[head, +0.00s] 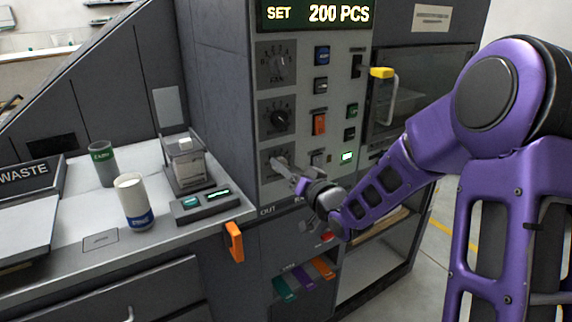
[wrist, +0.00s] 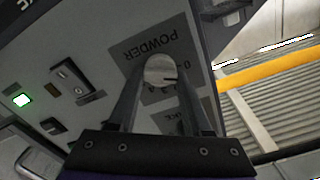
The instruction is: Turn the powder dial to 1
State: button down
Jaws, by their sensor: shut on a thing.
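The powder dial (wrist: 158,70) is a round light-grey knob on a dark plate labelled POWDER, upside down in the wrist view. My gripper (wrist: 160,78) is shut on it, one finger on each side. A short dark mark shows at the knob's right edge. Some numbers show beside the knob, partly hidden by the fingers, and I cannot tell which one the mark meets. In the head view my gripper (head: 288,171) is at the lowest of three dials on the grey panel, and it hides part of that dial.
Above are a dark-knobbed dial (head: 279,119) and a grey dial (head: 277,66). Switches, including an orange one (head: 319,123), and a lit green button (head: 347,157) are to the right. A display (head: 315,14) reads SET 200 PCS. A white-and-blue cup (head: 133,200) stands on the left counter.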

jog(key=shift+m+p, duration=0.6)
jog(key=shift+m, duration=0.9)
jog(key=shift+c, duration=1.7)
grip_release()
jog(key=shift+d, duration=0.1)
